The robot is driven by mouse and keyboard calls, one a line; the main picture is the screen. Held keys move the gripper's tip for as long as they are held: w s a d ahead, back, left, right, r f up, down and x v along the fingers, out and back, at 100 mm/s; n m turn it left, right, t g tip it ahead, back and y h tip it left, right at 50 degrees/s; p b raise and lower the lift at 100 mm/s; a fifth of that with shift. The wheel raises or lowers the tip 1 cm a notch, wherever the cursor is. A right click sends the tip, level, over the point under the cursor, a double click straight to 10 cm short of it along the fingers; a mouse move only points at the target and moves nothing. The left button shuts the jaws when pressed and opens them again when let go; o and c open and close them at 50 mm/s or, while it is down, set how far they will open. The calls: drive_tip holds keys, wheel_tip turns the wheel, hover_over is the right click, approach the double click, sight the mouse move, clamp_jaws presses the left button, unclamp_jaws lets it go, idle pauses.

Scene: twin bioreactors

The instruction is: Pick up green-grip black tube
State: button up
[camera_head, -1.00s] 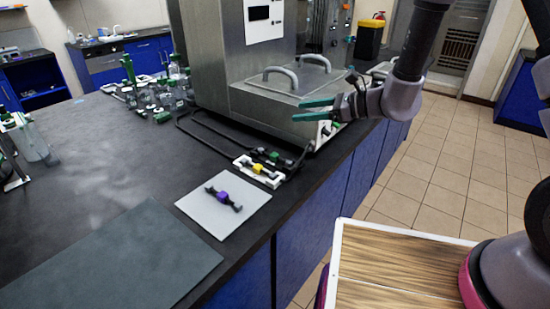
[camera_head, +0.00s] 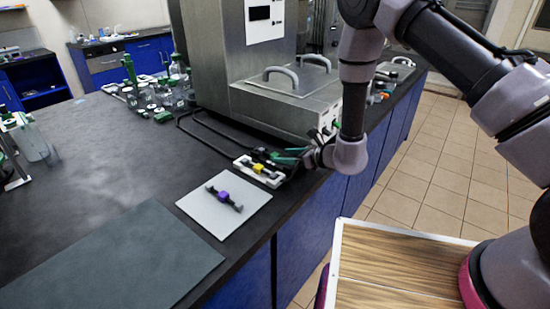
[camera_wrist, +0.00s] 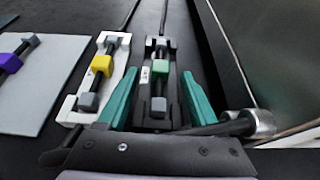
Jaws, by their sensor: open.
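The green-grip black tube (camera_wrist: 159,85) lies in a dark holder on the bench; its green grip is at its middle. In the head view the green grip (camera_head: 275,155) shows just left of my gripper (camera_head: 288,156). In the wrist view my gripper (camera_wrist: 160,95) is open, with one teal finger on each side of the tube. The tube lies between the fingers in that picture; I cannot tell the height of the fingers above it. Nothing is held.
A yellow-grip tube (camera_head: 258,168) in a white holder lies just beside it. A purple-grip tube (camera_head: 223,197) lies on a pale mat (camera_head: 206,221). The steel bioreactor housing (camera_head: 290,104) stands close behind.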

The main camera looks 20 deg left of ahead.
sight(275, 154)
drive_tip(key=x, duration=0.4)
drive_tip(key=shift+a, duration=0.15)
clamp_jaws()
drive_tip(key=shift+r, duration=0.15)
